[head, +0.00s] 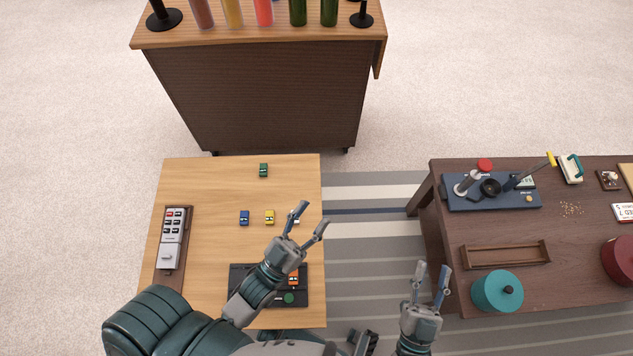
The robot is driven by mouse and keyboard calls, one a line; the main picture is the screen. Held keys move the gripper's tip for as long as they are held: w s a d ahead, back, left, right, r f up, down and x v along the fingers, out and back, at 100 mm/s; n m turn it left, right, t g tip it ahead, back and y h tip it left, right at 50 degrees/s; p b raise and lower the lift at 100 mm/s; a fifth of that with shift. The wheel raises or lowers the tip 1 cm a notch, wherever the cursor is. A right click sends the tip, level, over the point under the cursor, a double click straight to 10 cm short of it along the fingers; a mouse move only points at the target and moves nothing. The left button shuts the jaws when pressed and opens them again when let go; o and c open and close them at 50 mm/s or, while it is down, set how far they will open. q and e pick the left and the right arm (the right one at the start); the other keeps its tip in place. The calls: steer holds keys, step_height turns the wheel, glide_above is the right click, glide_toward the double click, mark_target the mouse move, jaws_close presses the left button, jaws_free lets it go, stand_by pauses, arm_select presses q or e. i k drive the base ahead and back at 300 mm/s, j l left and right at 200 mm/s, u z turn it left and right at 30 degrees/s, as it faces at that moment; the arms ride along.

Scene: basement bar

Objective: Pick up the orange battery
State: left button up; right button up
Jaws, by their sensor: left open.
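The orange battery (294,281) is a small orange block at the black device (240,272) on the near part of the light wood table. My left wrist partly covers the device beside it. My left gripper (314,214) is open and empty, its fingertips over the table's right edge, beyond the battery. Its height above the table is hard to judge. My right gripper (433,267) is open and empty, over the floor between the two tables.
A switch panel (174,238) lies left.

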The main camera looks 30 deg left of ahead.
mark_target(293, 276)
steer(key=k, duration=1)
